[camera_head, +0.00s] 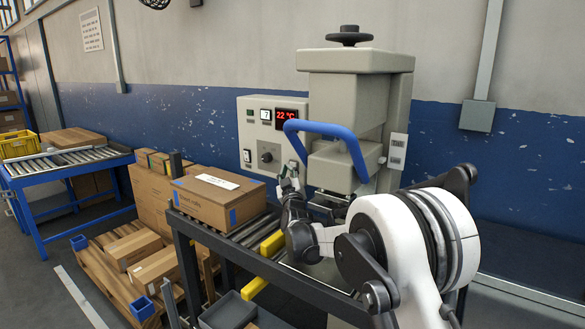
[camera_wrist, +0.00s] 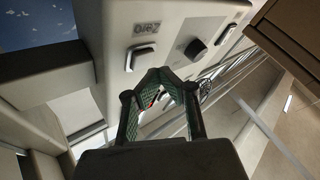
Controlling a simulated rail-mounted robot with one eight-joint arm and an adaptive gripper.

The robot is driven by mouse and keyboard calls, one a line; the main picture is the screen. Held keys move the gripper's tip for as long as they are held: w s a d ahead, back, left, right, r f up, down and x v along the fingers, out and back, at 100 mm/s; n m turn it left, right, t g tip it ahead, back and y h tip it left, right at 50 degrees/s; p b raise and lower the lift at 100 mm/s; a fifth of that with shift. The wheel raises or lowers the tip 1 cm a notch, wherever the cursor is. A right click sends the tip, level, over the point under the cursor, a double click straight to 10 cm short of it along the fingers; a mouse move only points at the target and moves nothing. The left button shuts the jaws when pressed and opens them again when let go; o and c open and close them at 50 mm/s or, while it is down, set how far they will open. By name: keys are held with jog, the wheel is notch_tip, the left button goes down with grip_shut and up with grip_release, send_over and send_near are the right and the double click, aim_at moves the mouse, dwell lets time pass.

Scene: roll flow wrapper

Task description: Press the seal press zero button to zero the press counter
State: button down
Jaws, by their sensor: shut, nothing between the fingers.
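The seal press (camera_head: 355,95) is a beige machine with a blue handle (camera_head: 325,130). Its control panel (camera_head: 250,120) has a small counter display (camera_head: 265,115) that seems to read 7. My gripper (camera_head: 290,170) is at the panel's lower right and seems to hide the button in the head view. In the wrist view, my gripper (camera_wrist: 158,73) is shut and empty, its tips close to the button; contact cannot be told.
A dark knob (camera_head: 265,157) is left of my gripper. A red temperature display (camera_head: 287,116) shows 22 °C. A cardboard box (camera_head: 215,205) stands on the roller conveyor left of the press. Yellow bars (camera_head: 272,243) are below my gripper.

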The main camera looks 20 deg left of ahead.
jog(key=shift+w, duration=0.15)
jog(key=shift+w+d, duration=0.15)
jog(key=shift+w, duration=0.1)
jog(key=shift+w+d, duration=0.1)
jog(key=shift+w, duration=0.35)
dwell(1.1)
jog(key=shift+s, duration=0.15)
jog(key=shift+s+a+b, duration=0.2)
jog(key=shift+s+b, duration=0.1)
jog(key=shift+s, duration=0.4)
jog(key=shift+s+a, duration=0.25)
jog(key=shift+s, duration=0.55)
jog(key=shift+s+a, duration=0.25)
jog(key=shift+s, duration=0.55)
jog(key=shift+s+a, duration=0.25)
jog(key=shift+s, duration=0.55)
jog(key=shift+b, duration=0.3)
